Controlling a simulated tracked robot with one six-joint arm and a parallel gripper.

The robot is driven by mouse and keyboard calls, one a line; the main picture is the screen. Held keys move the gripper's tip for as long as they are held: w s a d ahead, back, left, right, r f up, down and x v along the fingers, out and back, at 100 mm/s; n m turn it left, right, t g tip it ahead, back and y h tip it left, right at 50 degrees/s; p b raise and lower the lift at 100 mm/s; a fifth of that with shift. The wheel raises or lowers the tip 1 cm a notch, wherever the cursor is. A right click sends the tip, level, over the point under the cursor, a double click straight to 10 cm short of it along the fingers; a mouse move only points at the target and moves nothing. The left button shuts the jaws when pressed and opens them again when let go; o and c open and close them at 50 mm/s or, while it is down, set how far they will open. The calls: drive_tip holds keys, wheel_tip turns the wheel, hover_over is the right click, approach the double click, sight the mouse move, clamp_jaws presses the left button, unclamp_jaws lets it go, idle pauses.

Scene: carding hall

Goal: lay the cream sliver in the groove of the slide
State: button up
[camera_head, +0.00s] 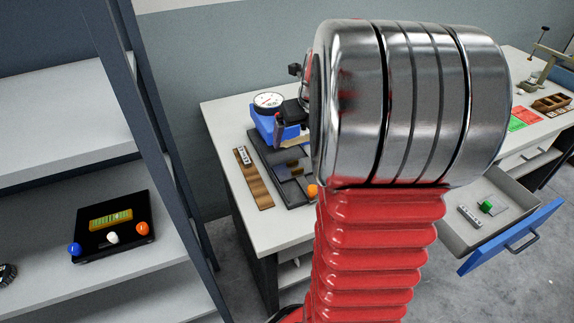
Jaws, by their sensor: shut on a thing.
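My gripper (282,134) shows only in part, left of my large chrome arm joint, over the white table. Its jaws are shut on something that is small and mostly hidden. A pale cream-tan piece (292,143) shows just under the jaws, probably the cream sliver; its full shape cannot be seen. Below it lies a dark flat unit (270,168), probably the slide, with an orange knob (312,190) at its near end. Its right side is hidden behind my arm, and I cannot make out the groove.
A blue device with a white dial gauge (268,100) stands behind the dark unit. A wooden strip (254,182) lies to its left. An open drawer (520,205) juts out at right. A shelf rack (150,150) with a black button box (112,224) stands at left.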

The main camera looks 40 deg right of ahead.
drive_tip(key=shift+w+a, duration=0.2)
drive_tip(key=shift+f, duration=0.45)
hover_over(294, 167)
drive_tip(key=s, duration=0.1)
drive_tip(key=shift+s+a+f, duration=0.1)
drive_tip(key=shift+a+f, duration=0.05)
drive_tip(key=shift+f, duration=1.2)
drive_tip(key=shift+s+a+f, duration=0.1)
drive_tip(key=shift+f, duration=1.2)
drive_tip(key=shift+f, duration=0.1)
drive_tip(key=shift+f, duration=1.8)
drive_tip(key=o, duration=0.7)
